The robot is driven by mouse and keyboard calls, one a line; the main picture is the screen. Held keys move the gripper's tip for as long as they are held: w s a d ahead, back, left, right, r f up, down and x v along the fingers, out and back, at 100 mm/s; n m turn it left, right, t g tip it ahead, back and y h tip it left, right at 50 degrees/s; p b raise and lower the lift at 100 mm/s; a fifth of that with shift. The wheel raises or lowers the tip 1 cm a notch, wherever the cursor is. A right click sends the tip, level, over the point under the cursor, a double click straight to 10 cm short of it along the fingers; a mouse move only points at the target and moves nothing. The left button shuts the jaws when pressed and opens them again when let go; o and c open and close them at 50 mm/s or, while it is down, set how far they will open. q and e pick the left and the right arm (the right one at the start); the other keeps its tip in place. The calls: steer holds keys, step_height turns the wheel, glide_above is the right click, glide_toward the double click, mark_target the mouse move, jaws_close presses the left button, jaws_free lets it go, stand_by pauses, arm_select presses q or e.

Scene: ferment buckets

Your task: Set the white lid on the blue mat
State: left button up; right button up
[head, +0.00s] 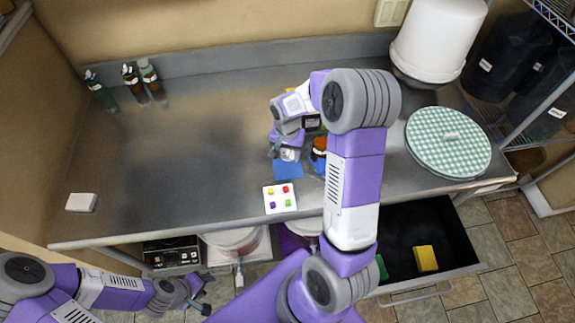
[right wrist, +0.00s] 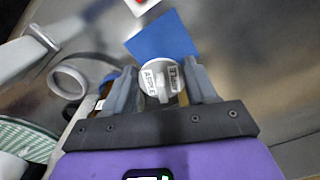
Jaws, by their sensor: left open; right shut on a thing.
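The white lid (head: 289,155) is a small round lid with dark lettering. In the right wrist view the lid (right wrist: 160,75) sits between the fingertips of my right gripper (right wrist: 160,88), which is shut on it. The blue mat (head: 288,171) lies flat on the steel counter, just in front of the lid in the head view. In the right wrist view the mat (right wrist: 163,37) shows beyond the lid, which covers part of its edge. I cannot tell whether the lid touches the mat. My left gripper (head: 195,292) is open and empty, low in front of the counter.
A brown bottle (head: 319,146) stands close right of the mat. A white tile with coloured blocks (head: 280,198) lies in front. A green checked round cover (head: 448,142) and white bucket (head: 437,40) stand right. A drawer (head: 455,243) is open below. The counter's left middle is clear.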

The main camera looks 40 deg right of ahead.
mark_target(287, 156)
step_height(287, 156, down, 4)
steer(key=shift+r, duration=0.2)
step_height(287, 156, down, 3)
steer(key=shift+a+f, duration=0.1)
steer(key=shift+w+f, duration=0.1)
steer(key=shift+f, duration=0.15)
steer(key=shift+f+b, duration=0.15)
steer(key=shift+b, duration=0.25)
steer(key=o, duration=1)
